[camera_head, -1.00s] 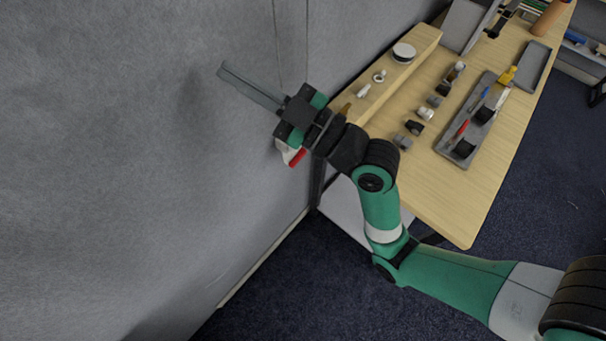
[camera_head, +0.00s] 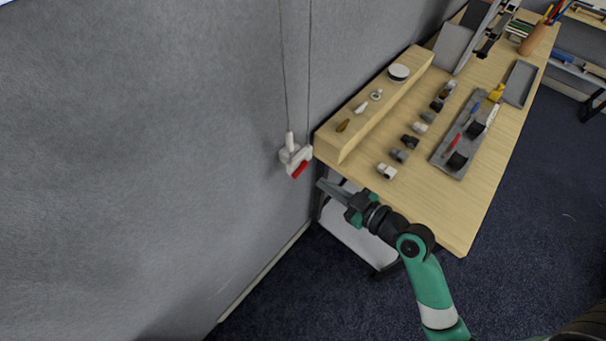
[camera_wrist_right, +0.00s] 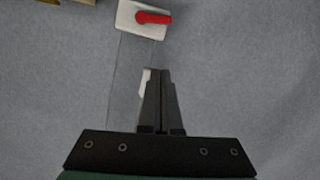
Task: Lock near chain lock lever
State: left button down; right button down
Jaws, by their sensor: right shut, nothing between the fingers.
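The chain lock is a small white fitting (camera_head: 290,154) on the grey wall, with two thin lines running up from it. Its red lever (camera_head: 300,170) points down and to the right in the head view. In the right wrist view the white fitting (camera_wrist_right: 128,18) is at the top, and the red lever (camera_wrist_right: 153,18) lies across it. My right gripper (camera_head: 320,183) is shut and empty, below and to the right of the lever, apart from it. In the right wrist view the shut fingers (camera_wrist_right: 158,75) point toward the fitting, below it. My left gripper is not in view.
A wooden table (camera_head: 440,210) stands to the right, with a raised wooden block (camera_head: 375,105) close to the lock. A grey tray (camera_head: 440,155) and several small parts lie on it. The wall left of the lock is bare.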

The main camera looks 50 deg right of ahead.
send_over(293, 170)
jog(key=f+v, duration=0.1)
jog(key=v, duration=0.3)
jog(key=f, duration=0.2)
notch_tip(293, 170, down, 4)
jog(key=shift+f+b, duration=0.1)
jog(key=shift+b, duration=0.55)
